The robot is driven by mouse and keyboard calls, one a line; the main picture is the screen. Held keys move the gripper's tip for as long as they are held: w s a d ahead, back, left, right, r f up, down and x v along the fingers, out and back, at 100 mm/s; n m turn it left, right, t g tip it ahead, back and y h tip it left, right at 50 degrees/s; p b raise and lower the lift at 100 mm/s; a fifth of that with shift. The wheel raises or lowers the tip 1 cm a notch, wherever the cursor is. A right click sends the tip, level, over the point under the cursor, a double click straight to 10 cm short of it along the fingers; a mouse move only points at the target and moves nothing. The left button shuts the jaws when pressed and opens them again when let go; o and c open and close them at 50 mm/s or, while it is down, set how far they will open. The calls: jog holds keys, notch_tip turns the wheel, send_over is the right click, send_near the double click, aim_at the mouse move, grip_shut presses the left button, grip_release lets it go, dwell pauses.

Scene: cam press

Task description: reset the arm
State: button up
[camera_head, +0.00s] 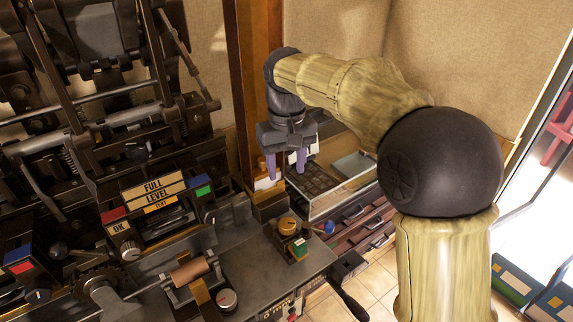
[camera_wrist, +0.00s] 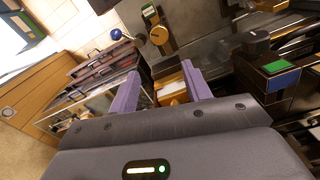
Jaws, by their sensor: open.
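My gripper (camera_head: 287,163) hangs from my arm with its two purple fingers pointing down. It is open and empty. In the wrist view my gripper (camera_wrist: 160,87) shows its two purple fingers apart, with a small orange-and-white item (camera_wrist: 171,88) visible beyond and between them. In the head view the gripper is above the back corner of the machine bench, in front of a wooden post. The cam press (camera_head: 130,130) fills the left side, with dark levers and rods. My arm is bent, its large dark joint at the right.
The machine bench (camera_head: 253,258) carries an orange-topped knob (camera_head: 288,226), a blue ball-ended lever (camera_head: 326,227), and a copper roller (camera_head: 189,272). A sign (camera_head: 153,190) reads "FULL LEVEL". Behind stands a drawer cabinet (camera_head: 355,235) with a glass-topped tray. Tiled floor shows at the lower right.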

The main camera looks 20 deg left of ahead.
jog(key=shift+d+f, duration=0.1)
jog(key=s+d+f+m+t, duration=0.15)
jog(key=d+f, duration=0.25)
jog(key=d, duration=0.4)
jog(key=d+f+m, duration=0.2)
jog(key=d+f, duration=0.2)
jog(key=d, duration=0.4)
jog(key=s+d+f+m, duration=0.2)
jog(key=s+d+f, duration=0.2)
jog(key=s+d, duration=0.1)
jog(key=s+d+f+m+t, duration=0.1)
jog(key=s+d+f, duration=0.3)
jog(key=s+d, duration=0.2)
jog(key=shift+s+d+m, duration=0.15)
jog(key=shift+d+m, duration=0.2)
jog(key=shift+d, duration=0.65)
jog(key=shift+c, duration=0.4)
jog(key=shift+c, duration=1)
